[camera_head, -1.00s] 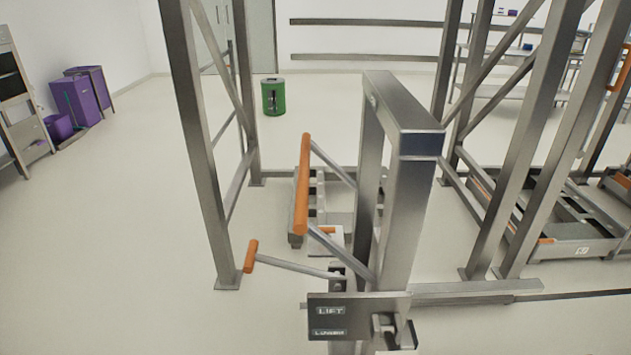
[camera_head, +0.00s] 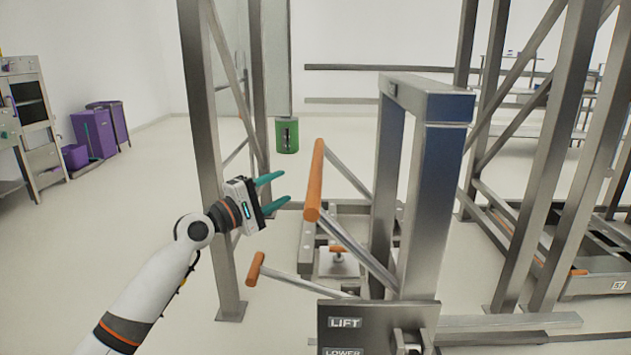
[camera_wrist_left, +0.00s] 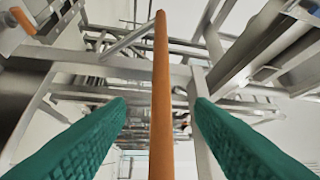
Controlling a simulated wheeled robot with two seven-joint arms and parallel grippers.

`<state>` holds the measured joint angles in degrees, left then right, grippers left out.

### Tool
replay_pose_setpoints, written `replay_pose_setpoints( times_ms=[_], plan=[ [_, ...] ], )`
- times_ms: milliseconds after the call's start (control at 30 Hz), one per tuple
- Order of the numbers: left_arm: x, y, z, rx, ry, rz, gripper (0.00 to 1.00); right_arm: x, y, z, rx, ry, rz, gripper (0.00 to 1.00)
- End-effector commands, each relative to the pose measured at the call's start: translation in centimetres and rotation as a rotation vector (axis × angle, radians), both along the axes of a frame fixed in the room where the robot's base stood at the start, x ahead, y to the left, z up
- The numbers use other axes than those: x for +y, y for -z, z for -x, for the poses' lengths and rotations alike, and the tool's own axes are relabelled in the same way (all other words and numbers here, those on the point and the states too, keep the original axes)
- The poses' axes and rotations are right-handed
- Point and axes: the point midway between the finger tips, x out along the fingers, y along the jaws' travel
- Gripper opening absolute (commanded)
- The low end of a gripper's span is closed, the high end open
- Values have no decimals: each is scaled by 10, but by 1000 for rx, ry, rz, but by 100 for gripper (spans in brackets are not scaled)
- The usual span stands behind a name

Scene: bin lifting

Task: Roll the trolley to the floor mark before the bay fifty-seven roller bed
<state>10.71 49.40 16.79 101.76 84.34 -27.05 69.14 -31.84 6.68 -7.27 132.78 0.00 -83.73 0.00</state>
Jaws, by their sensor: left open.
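The trolley has a tall steel mast (camera_head: 435,200), an orange push bar (camera_head: 315,182) and a plate marked LIFT and LOWER (camera_head: 345,335). A second orange grip (camera_head: 255,268) sits on a lower lever. My left gripper (camera_head: 278,192) is open, its teal fingers pointing right, just left of the push bar in the head view. In the left wrist view the push bar (camera_wrist_left: 162,100) stands between the two open fingers, with space on both sides. My right gripper is not in view. No floor mark is in view.
A steel rack post (camera_head: 212,160) stands behind my left arm. At right is a roller bed with a 57 label (camera_head: 619,286), behind rack posts. A green bin (camera_head: 287,136) and purple bins (camera_head: 95,132) stand farther back.

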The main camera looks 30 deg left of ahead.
Motion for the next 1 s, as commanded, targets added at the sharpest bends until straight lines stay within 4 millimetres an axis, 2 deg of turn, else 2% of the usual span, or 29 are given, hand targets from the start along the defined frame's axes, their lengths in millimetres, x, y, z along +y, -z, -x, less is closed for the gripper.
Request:
replay_pose_setpoints(
  times_ms=[167,500,700,1000],
  plan=[
    [-3,-6,-12,-6,4,6,49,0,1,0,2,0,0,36],
    [-15,-13,-64,-6,2,5,49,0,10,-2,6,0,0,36],
    [-21,-16,-93,-4,1,4,49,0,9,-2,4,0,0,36],
    [-26,-18,-114,-3,1,2,49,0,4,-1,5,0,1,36]
  ],
)
